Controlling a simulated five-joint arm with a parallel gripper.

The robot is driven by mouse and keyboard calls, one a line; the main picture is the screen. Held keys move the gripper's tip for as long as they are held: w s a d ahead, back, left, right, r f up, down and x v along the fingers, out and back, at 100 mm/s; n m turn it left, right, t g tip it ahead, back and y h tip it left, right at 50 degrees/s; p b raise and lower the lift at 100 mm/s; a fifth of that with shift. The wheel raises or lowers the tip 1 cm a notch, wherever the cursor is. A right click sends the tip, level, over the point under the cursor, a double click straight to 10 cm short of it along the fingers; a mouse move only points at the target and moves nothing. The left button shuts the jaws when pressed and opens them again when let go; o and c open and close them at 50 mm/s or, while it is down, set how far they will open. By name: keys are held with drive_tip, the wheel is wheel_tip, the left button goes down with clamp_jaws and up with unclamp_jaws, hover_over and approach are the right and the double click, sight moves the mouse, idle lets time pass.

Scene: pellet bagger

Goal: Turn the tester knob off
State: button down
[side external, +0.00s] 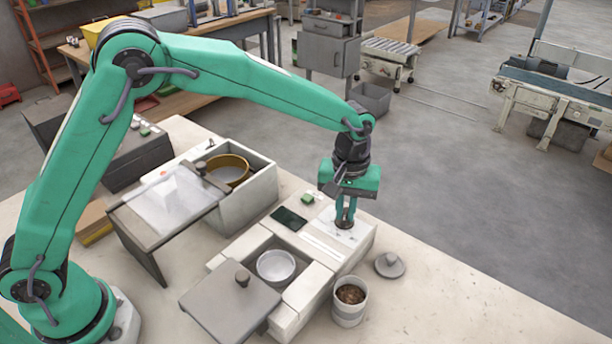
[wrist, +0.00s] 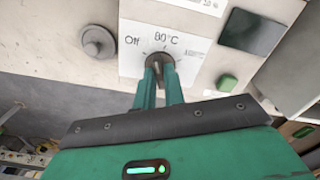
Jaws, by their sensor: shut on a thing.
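The tester (side external: 358,245) is a pale box on the table, with a dark knob (side external: 343,225) on its top panel. The wrist view shows the knob (wrist: 160,60) on a white label marked "Off" at its left and "80°C" above it. My gripper (side external: 345,217) points down over the panel. In the wrist view my gripper (wrist: 159,72) has its two green fingers shut on the knob's grip. The fingers partly hide the knob, and I cannot tell clearly which mark it points at.
The tester has a dark screen (side external: 289,219), a green button (side external: 308,199) and an open well with a metal pan (side external: 276,266). A pellet-filled pot (side external: 349,316) and a loose grey lid (side external: 389,266) stand beside it. Another open-lidded unit (side external: 250,208) stands behind.

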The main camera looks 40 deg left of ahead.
sight(345, 213)
drive_tip(key=n, duration=0.7)
drive_tip(key=shift+r, duration=0.1)
idle(0.5)
drive_tip(key=c, duration=1.5)
unclamp_jaws()
drive_tip(key=shift+r, duration=3.85)
